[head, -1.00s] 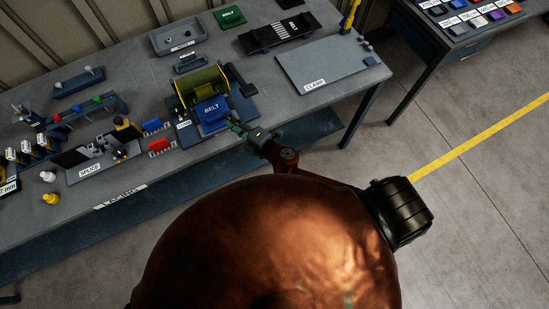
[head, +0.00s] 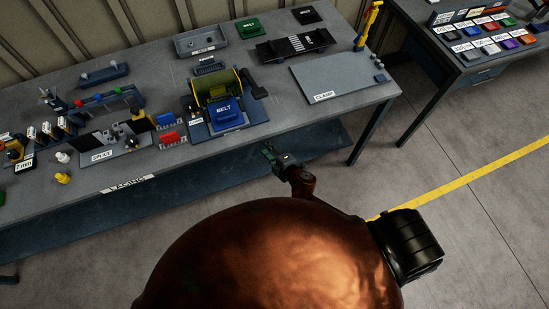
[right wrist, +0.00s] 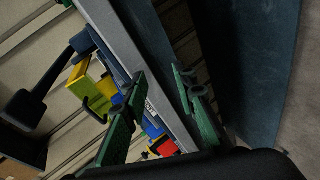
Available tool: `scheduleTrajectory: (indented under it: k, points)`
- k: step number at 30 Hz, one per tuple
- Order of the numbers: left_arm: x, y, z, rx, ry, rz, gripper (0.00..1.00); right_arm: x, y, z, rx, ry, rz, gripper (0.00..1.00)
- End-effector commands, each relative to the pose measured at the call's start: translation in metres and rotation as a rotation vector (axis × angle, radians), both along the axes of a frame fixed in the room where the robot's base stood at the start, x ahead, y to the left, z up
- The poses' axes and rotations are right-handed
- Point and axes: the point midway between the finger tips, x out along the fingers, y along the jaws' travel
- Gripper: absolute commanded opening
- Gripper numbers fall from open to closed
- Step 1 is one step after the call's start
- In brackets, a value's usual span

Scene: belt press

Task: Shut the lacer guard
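The lacer (head: 190,107) stands on the bench in the head view, with a yellow see-through guard (head: 217,84) over its rear part and a blue BELT piece (head: 226,115) in front. The guard looks raised behind the blue piece, but its exact angle is hard to tell. The yellow guard also shows at left in the right wrist view (right wrist: 88,88). My right gripper (head: 268,150) is in front of the bench edge, apart from the lacer. Its green fingers are spread and empty in the right wrist view (right wrist: 159,76). My left gripper is not in view.
A dark handle (head: 255,86) sits right of the guard. Red (head: 169,139) and blue (head: 165,119) pieces and the SPLICE plate (head: 104,156) lie to the left. A grey CLAMP plate (head: 345,78) lies to the right. A grey tray (head: 201,42) is behind.

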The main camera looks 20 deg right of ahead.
Motion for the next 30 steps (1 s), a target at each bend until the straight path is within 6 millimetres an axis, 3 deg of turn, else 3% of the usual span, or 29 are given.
scheduleTrajectory:
  k: [3, 10, 24, 28, 30]
  points:
    - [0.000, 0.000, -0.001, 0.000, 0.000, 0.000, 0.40, -0.003, -0.010, -0.021, 0.015, 0.038, -0.027, 0.26]
    - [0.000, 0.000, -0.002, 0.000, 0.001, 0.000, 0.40, -0.007, -0.024, -0.049, 0.039, 0.092, -0.066, 0.26]
    - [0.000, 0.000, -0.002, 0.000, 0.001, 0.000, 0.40, -0.009, -0.028, -0.060, 0.048, 0.112, -0.080, 0.26]
    - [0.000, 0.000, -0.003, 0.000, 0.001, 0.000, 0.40, -0.012, -0.033, -0.069, 0.055, 0.130, -0.093, 0.17]
    - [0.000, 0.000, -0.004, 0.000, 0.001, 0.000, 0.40, -0.019, -0.044, -0.093, 0.073, 0.174, -0.128, 0.13]
